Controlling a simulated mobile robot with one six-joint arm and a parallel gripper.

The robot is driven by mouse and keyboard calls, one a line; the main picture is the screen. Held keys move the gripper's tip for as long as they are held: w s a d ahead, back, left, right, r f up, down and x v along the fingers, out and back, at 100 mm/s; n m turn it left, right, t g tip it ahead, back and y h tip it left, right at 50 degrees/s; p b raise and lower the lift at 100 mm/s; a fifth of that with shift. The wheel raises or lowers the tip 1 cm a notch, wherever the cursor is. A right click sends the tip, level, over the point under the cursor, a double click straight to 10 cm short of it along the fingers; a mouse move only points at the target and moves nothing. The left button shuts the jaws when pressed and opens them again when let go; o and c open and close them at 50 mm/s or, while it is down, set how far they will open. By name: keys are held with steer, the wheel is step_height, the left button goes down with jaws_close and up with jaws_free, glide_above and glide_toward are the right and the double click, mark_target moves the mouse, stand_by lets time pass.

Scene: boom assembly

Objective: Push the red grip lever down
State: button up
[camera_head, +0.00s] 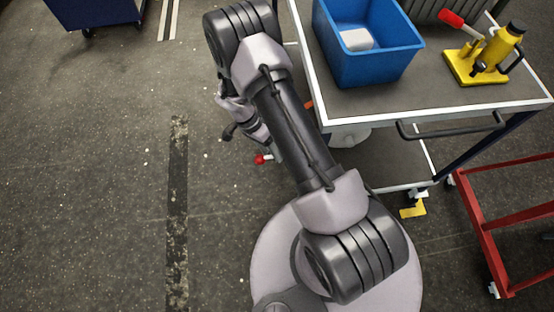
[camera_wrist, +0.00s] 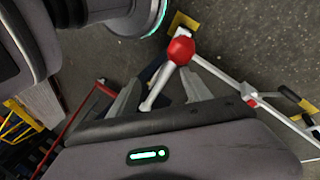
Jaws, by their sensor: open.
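A lever with a round red grip (camera_wrist: 181,50) on a pale rod shows in the wrist view, near my gripper's fingertips. In the head view a small red grip (camera_head: 262,159) on a short rod sticks out at the left side of the cart, beside my arm. My gripper (camera_wrist: 162,79) is open, its two grey fingers spread, with the rod showing between them in the picture. I cannot tell whether a finger touches the lever. My arm hides much of the lever's mounting in the head view.
The cart (camera_head: 455,108) carries a blue bin (camera_head: 368,70) and a yellow jack (camera_head: 480,60) with a red-tipped handle. A red frame (camera_head: 500,225) stands at the right. The floor (camera_head: 90,200) left of my arm is mostly clear.

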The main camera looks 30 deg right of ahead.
steer(key=shift+s, duration=0.1)
steer(key=shift+r, duration=0.45)
steer(key=w+d+r+p, duration=0.1)
steer(key=d+r+p, duration=0.2)
steer(key=r+p, duration=0.2)
steer(key=w+d+r+p, duration=0.2)
steer(key=d+r+p, duration=0.2)
steer(key=r, duration=0.8)
steer(key=shift+w+r+p, duration=0.3)
steer(key=shift+p, duration=0.1)
stand_by(0.4)
